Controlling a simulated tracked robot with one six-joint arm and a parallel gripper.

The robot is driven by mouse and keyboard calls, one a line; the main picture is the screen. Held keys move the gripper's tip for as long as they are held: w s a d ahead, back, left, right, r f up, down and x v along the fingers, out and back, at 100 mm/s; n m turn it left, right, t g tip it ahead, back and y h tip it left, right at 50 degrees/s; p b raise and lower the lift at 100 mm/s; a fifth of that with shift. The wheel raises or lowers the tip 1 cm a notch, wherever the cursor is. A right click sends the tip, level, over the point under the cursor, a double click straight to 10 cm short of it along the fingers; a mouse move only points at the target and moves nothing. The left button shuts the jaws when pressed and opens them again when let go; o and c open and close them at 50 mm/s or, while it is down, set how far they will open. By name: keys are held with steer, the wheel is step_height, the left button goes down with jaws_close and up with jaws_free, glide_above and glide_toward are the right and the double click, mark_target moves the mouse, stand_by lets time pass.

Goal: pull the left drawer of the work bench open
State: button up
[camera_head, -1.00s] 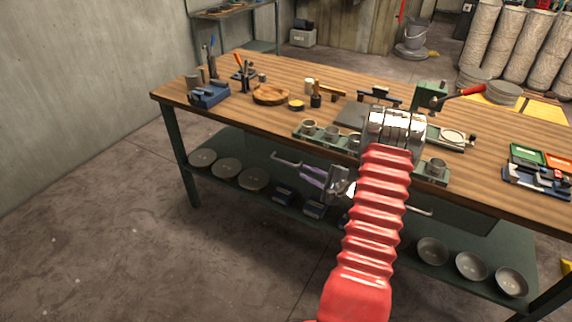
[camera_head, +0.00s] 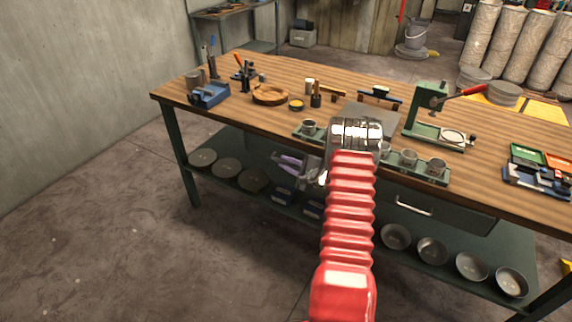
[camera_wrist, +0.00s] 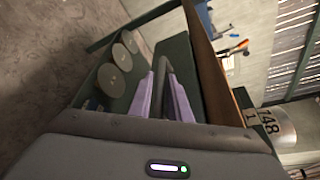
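The work bench (camera_head: 240,118) has a wooden top and a green frame. The dark green left drawer front (camera_wrist: 178,62) fills the middle of the wrist view, and appears closed. Its grey bar handle (camera_wrist: 164,68) shows between the two lavender fingers of my gripper (camera_wrist: 164,92). The fingers stand apart on either side of the bar; I cannot tell whether they touch it. In the head view my gripper (camera_head: 291,164) is at the bench front, left of my red arm, and largely covers the handle.
The right drawer handle (camera_head: 413,207) is at the right. Grey discs (camera_head: 228,168) and bowls (camera_head: 432,250) sit on the lower shelf. A green tray with cups (camera_head: 408,162) and a green press (camera_head: 428,115) stand on top. The floor in front at left is clear.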

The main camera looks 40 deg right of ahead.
steer(key=shift+c, duration=0.5)
jaws_close()
steer(key=shift+a, duration=0.15)
steer(key=shift+s+f, duration=0.1)
steer(key=shift+s, duration=0.05)
